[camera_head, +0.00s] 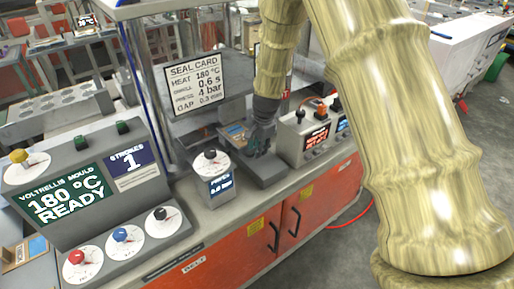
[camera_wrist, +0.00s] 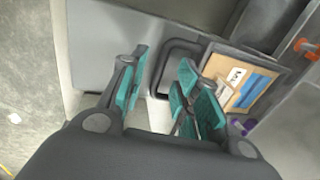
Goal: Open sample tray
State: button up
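The sample tray (camera_wrist: 203,62) shows in the wrist view as a grey drawer-like part with a tan and blue insert (camera_wrist: 245,78). A dark loop handle (camera_wrist: 163,62) stands out from its near side. My gripper (camera_wrist: 162,92) has teal finger pads, spread apart, with part of the handle showing in the gap between them. I cannot tell whether either pad touches the handle. My gripper hides the handle there.
A small dial box (camera_head: 211,176) stands left of my gripper, and display boxes (camera_head: 312,134) stand close on its right. The seal card (camera_head: 195,83) is behind. The mould console (camera_head: 90,200) fills the left. Orange cabinet doors (camera_head: 300,218) are below the bench edge.

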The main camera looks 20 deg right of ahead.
jog(key=shift+w+f, duration=0.15)
jog(key=shift+f, duration=0.6)
grip_shut()
